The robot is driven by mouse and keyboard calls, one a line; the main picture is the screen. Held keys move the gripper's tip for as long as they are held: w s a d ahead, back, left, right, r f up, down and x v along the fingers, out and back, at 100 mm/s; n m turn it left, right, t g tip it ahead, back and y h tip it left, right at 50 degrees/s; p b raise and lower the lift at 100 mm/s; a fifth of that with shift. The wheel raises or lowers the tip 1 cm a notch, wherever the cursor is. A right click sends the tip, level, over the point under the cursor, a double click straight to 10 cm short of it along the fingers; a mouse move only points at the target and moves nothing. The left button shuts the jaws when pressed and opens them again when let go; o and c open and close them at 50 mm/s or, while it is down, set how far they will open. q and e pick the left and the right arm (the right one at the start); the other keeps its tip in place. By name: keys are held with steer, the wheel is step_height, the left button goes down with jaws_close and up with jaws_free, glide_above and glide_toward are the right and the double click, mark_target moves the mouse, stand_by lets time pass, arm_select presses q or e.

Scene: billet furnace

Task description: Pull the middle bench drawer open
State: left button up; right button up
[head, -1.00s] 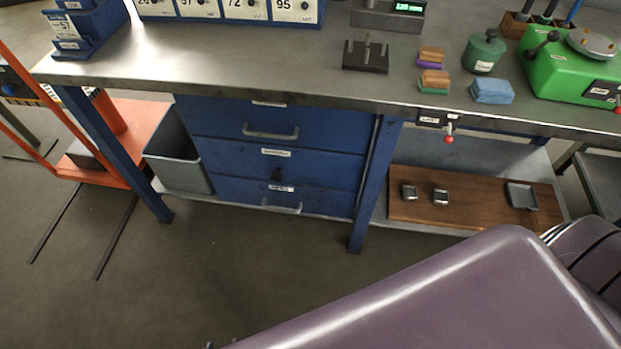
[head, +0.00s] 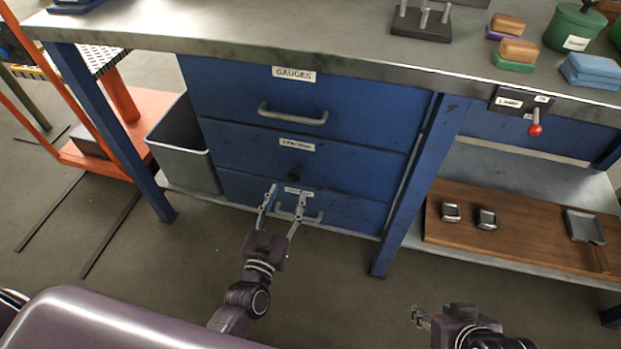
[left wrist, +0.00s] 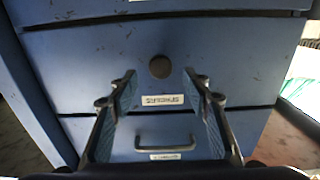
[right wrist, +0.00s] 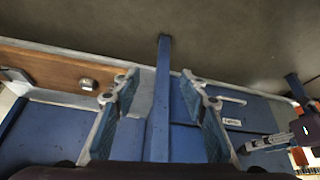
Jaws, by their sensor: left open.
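The middle drawer (head: 340,168) is a blue front, shut flush between two others, with a label above a dark round knob (head: 295,173). My left gripper (head: 285,190) is open and empty, its fingers pointing at the bench just below the knob in the head view. The left wrist view looks upside down: the knob (left wrist: 160,67) shows between and slightly above the fingertips (left wrist: 160,84), apart from both. The middle drawer (left wrist: 100,75) fills much of that view. My right gripper (right wrist: 160,77) is open and empty, low at the right of the head view.
The top drawer (head: 370,113), labelled GAUGES, and the bottom drawer (head: 345,215) have bar handles and are shut. A blue bench leg (head: 420,185) stands right of them. A grey bin (head: 185,155) stands left. A wooden board (head: 520,232) lies on the lower shelf. Floor in front is clear.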

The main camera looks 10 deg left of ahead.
mark_target(293, 179)
arm_select(q)
steer(key=w+b, duration=0.1)
steer(key=w, duration=0.5)
steer(key=shift+w, duration=0.75)
arm_select(e)
steer(key=w+a+r+t+y, duration=0.1)
steer(key=w+a+r+t, duration=0.2)
steer(key=w, duration=0.5)
steer(key=shift+w+r+t, duration=0.3)
steer(key=shift+r+t, duration=0.5)
steer(key=shift+r, duration=0.35)
arm_select(q)
jaws_close()
